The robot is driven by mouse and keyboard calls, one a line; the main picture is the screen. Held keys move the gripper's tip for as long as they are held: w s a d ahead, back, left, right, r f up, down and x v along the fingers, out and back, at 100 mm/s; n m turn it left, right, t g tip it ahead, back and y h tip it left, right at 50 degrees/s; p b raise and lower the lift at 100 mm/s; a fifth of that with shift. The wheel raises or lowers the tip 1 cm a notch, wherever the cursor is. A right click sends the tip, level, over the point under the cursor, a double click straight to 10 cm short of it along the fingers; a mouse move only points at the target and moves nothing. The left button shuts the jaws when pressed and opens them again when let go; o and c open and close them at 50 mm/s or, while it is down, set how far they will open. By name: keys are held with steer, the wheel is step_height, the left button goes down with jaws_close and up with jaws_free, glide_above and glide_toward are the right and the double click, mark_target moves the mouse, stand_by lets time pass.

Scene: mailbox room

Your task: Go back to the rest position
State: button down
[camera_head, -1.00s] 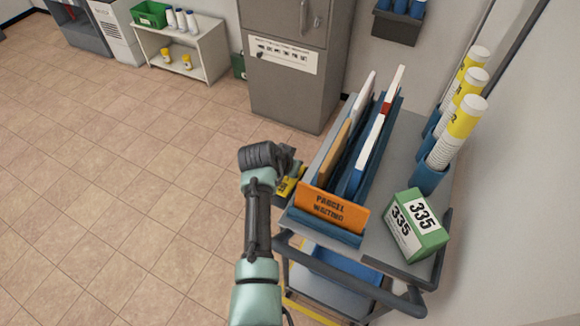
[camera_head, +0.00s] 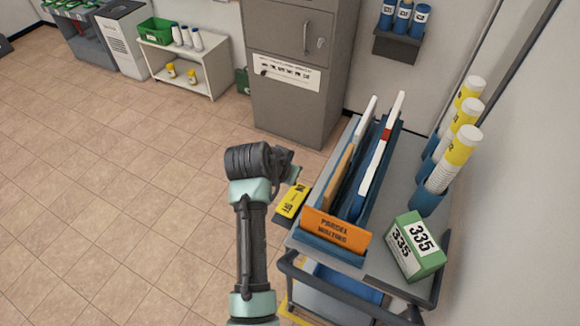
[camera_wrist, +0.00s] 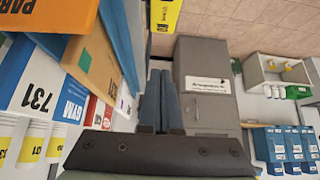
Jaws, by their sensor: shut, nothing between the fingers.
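My gripper (camera_head: 287,167) is at the end of my raised arm, just left of the grey cart (camera_head: 408,135) in the head view. In the wrist view my gripper's two fingers (camera_wrist: 161,100) lie side by side, shut, with nothing held. The cart carries a blue rack (camera_head: 335,250) of upright envelopes and folders, with an orange "parcel waiting" sign (camera_head: 336,231) at its near end. My gripper looks apart from the rack and empty.
A yellow label (camera_head: 292,203) sits at the cart's left side. Behind is a grey cabinet (camera_head: 290,110); a white shelf (camera_head: 184,66) stands back left. The tiled floor at left is clear.

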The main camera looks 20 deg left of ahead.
steer(key=shift+s+r, duration=0.4)
steer(key=shift+r, duration=0.15)
steer(key=w+d+r+t+y+p, duration=0.1)
steer(key=d+r+t, duration=0.15)
steer(key=r, duration=0.85)
steer(key=w+d+r+t, duration=0.1)
steer(key=r+t, duration=0.3)
steer(key=r, duration=0.7)
steer(key=w+d+r+t+y+p, duration=0.15)
steer(key=r+t, duration=0.25)
steer(key=r, duration=0.7)
steer(key=s+d+r+t, duration=0.2)
steer(key=s+r, duration=0.4)
steer(key=r, duration=0.3)
steer(key=s+d+r+n+t, duration=0.1)
steer(key=s+r+t, duration=0.3)
steer(key=r, duration=0.5)
steer(key=s+d+r+n+t+h, duration=0.1)
steer(key=s+d+r+t, duration=0.2)
steer(key=s+r, duration=0.6)
steer(key=shift+d+t+p, duration=0.3)
steer(key=shift+d+t, duration=0.05)
steer(key=shift+d, duration=0.1)
